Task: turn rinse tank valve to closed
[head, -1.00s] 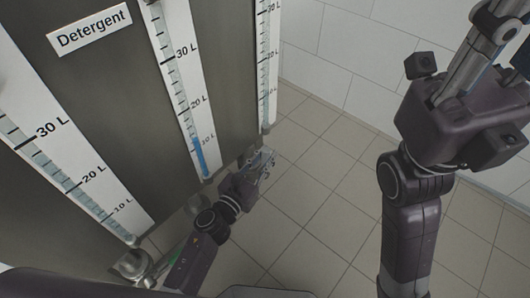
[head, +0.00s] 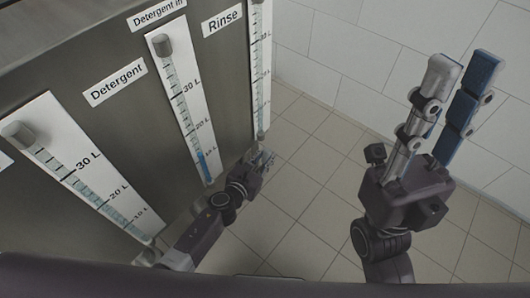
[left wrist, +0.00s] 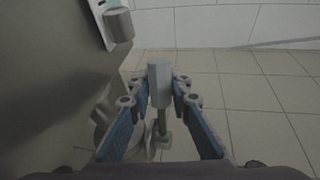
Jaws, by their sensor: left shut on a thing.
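The Rinse label (head: 222,20) sits at the upper right of the metal cabinet, beside the rightmost level gauge (head: 260,65). My left gripper (head: 266,158) is low at the cabinet's right end, below that gauge. In the left wrist view, a grey valve handle (left wrist: 158,84) stands between its two blue-padded fingers, and the gripper is shut on it. Pipework below the handle (left wrist: 160,135) is partly hidden by the fingers. In the head view the valve is too small and covered to read its setting. My right gripper (head: 465,62) is open and empty, fingers pointing up.
The cabinet (head: 85,45) fills the left side, with the Detergent label (head: 117,82) and two more gauges, the middle one (head: 185,100) and the left one (head: 80,175). The tiled floor (head: 300,190) to the right is clear up to the white wall (head: 345,60).

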